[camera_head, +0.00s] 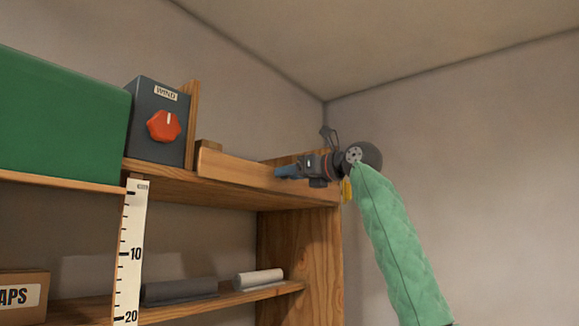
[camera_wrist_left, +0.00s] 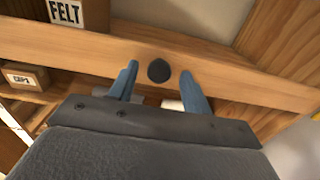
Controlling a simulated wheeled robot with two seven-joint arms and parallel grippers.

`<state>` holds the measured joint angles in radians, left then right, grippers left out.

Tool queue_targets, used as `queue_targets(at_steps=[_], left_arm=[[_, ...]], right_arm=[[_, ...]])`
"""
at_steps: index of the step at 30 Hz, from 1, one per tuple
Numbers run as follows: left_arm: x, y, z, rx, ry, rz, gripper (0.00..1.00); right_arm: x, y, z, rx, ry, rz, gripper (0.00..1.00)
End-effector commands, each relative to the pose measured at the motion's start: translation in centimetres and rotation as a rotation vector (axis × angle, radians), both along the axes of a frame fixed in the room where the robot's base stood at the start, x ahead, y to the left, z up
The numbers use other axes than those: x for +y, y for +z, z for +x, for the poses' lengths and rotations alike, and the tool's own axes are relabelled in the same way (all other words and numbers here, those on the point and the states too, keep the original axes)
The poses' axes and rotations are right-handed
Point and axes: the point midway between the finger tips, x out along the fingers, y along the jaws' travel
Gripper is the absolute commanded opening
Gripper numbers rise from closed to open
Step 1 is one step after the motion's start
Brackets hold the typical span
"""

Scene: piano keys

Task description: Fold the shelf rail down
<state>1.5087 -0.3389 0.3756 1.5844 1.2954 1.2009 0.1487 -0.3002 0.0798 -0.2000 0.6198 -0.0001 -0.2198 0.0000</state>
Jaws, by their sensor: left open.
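The shelf rail (camera_head: 238,171) is a plain wooden board standing upright along the front edge of the upper shelf. In the left wrist view the rail (camera_wrist_left: 235,79) crosses the picture, with a round dark knob (camera_wrist_left: 158,70) on its face. My left gripper (camera_head: 281,172) is at the right part of the rail. Its two blue fingers are open, one on each side of the knob, and I see no clear contact. The fingers and wrist hide the knob in the head view. My right gripper is not in view.
A dark WIND box with a red knob (camera_head: 163,126) and a green box (camera_head: 60,120) stand left of the rail. A FELT box (camera_wrist_left: 66,12) sits behind the rail. Grey and white rolls (camera_head: 258,279) lie on the lower shelf beside a scale strip (camera_head: 130,250).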

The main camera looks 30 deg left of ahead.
Motion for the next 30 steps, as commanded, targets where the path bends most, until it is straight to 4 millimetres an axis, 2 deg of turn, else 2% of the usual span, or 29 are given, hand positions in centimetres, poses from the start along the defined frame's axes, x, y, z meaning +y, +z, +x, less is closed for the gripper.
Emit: queue_targets(at_steps=[4,11,18,25,30], left_arm=[[0.8,0.0,0.1,0.0,-0.001,0.001,0.48],[0.9,-0.1,0.1,-0.001,-0.001,0.001,0.48],[0.9,-0.1,0.1,0.0,-0.001,0.001,0.04],[0.8,-0.2,0.1,-0.001,-0.001,0.008,0.04],[0.7,-0.6,0.1,-0.003,-0.001,0.036,0.04]], right_arm=[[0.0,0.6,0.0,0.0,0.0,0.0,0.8],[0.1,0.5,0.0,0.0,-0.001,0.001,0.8],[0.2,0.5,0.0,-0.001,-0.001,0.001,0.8],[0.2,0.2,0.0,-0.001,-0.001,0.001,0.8],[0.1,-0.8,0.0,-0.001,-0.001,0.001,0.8]])
